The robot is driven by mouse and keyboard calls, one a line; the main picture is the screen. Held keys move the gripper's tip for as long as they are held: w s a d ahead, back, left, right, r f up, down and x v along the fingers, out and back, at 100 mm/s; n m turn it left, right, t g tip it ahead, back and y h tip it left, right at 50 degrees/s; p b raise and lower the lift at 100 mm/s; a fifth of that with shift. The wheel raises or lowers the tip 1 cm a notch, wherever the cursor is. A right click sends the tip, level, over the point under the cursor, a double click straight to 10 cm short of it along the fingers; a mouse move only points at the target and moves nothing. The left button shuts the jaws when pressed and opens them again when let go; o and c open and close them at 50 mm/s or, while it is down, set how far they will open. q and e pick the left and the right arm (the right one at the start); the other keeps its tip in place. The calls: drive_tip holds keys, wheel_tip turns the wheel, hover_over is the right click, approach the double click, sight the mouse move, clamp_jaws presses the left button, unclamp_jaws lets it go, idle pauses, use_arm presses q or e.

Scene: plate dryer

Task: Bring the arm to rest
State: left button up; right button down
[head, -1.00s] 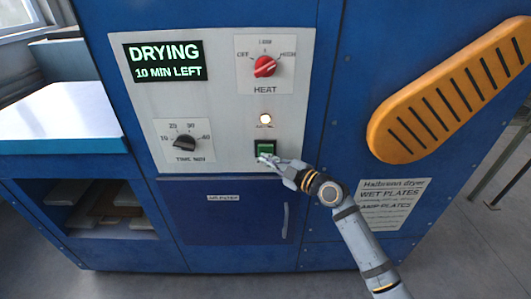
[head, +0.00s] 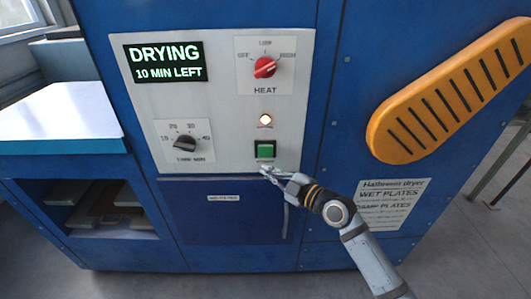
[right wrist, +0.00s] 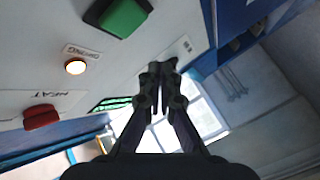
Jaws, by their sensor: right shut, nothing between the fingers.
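My right gripper (head: 268,172) is shut and empty, just below the green button (head: 265,149) on the dryer's pale control panel (head: 225,120). The button is no longer covered by the fingers in the head view. In the right wrist view, the closed fingers (right wrist: 158,75) point away from the camera, apart from the green button (right wrist: 123,17) at the top. The lamp (head: 265,120) above the button glows. The display (head: 165,62) reads DRYING, 10 MIN LEFT. My left gripper is not in view.
The red heat knob (head: 265,67) and black time knob (head: 185,143) sit on the panel. An orange slotted guard (head: 450,92) sticks out at the right. A blue filter door (head: 225,215) lies below the panel. A white-topped shelf (head: 60,115) is at the left.

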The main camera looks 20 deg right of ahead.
idle(0.4)
drive_tip(key=d+f+m+g+h, duration=0.1)
drive_tip(key=d+f+m+h, duration=0.25)
drive_tip(key=f, duration=0.65)
drive_tip(key=d+f+m+g+h, duration=0.1)
drive_tip(key=d+f+m+h, duration=0.2)
drive_tip(key=f, duration=0.7)
drive_tip(key=s+d+f+m+g+h, duration=0.1)
drive_tip(key=s+d+f+m+g, duration=0.2)
drive_tip(key=f, duration=0.7)
drive_tip(key=s+d+f+m+g, duration=0.1)
drive_tip(key=s+d+f, duration=0.2)
drive_tip(key=s+f, duration=0.45)
drive_tip(key=s+f+m+g+h+p, duration=0.1)
drive_tip(key=s+f+m+g+h, duration=0.2)
drive_tip(key=s+f, duration=1.25)
drive_tip(key=s+a+f+m+g, duration=0.1)
drive_tip(key=s+f, duration=0.3)
drive_tip(key=s, duration=0.6)
drive_tip(key=s+f+m+g+y, duration=0.1)
drive_tip(key=s+f+g, duration=0.2)
drive_tip(key=s, duration=0.6)
drive_tip(key=shift+s+a+f+g+p, duration=0.3)
drive_tip(key=shift+s+a+f+p, duration=0.05)
drive_tip(key=shift+a, duration=0.05)
